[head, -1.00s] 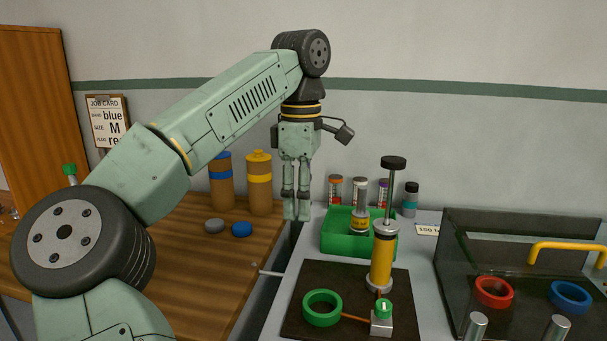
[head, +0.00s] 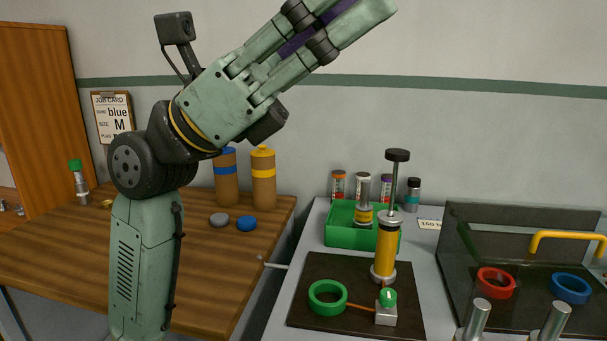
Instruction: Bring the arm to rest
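My arm rises at the left of the head view, pale green with dark joints. My gripper (head: 350,12) points up and to the right, high in front of the wall and clear of both worktops. Its two fingers run side by side with a purple strip between them. The upper finger is cut off by the top edge of the picture, so I cannot tell how far apart the tips are. I see no separate object held in it.
Below right, a dark mat (head: 312,312) bears a green ring (head: 327,297) and a yellow plunger cylinder (head: 385,252). A green tray (head: 350,236) and a clear-walled bin (head: 520,232) stand nearby. Two capped bottles (head: 263,180) stand on the wooden table (head: 60,240) behind my arm.

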